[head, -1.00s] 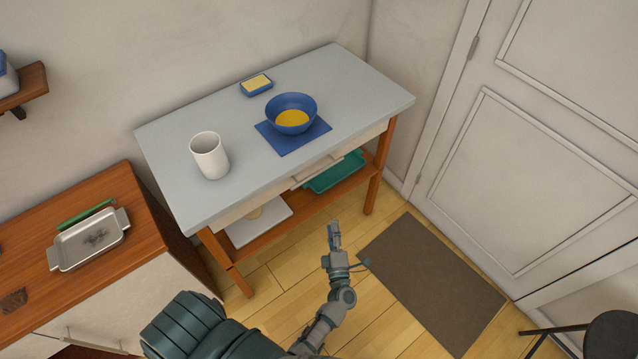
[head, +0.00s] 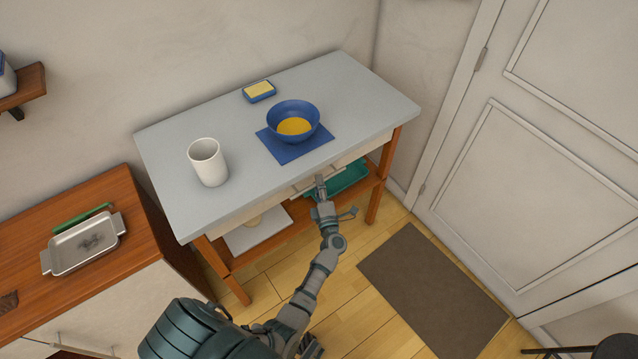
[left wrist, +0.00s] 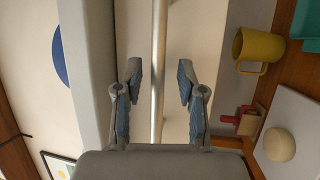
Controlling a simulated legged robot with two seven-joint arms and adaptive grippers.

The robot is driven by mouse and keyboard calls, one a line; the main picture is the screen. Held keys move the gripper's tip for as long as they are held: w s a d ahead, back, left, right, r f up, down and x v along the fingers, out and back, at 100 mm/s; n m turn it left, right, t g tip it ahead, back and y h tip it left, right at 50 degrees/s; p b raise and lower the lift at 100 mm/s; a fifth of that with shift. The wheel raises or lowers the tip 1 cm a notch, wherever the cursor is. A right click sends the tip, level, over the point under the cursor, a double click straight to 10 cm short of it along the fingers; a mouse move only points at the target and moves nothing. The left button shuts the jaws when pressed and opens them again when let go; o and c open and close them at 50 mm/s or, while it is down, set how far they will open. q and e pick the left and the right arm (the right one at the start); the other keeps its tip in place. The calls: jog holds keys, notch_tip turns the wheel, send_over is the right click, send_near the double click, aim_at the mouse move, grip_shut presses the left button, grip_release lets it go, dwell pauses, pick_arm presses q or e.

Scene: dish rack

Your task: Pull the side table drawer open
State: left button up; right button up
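The side table (head: 240,150) has a pale grey top and wooden legs. Its cream drawer front (head: 240,211) lies flush under the front edge, so the drawer is shut. A long pale bar handle (left wrist: 158,45) runs between my fingers in the left wrist view. My left gripper (head: 320,182) is at the drawer front, and in the left wrist view (left wrist: 159,75) its two fingers stand open on either side of the handle, with gaps showing. In the head view the gripper hides part of the handle. My right gripper is not in view.
On the tabletop are a white mug (head: 208,163), a blue bowl (head: 293,118) on a blue mat, and a butter dish (head: 259,91). The lower shelf holds a teal tray (head: 350,178) and a yellow mug (left wrist: 258,46). Floor in front is clear beside a brown mat (head: 432,290).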

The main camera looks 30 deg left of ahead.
pick_arm(q)
jog(key=shift+w+a+r, duration=0.1)
jog(key=shift+w+a, duration=0.2)
grip_shut()
jog(key=shift+d, duration=0.1)
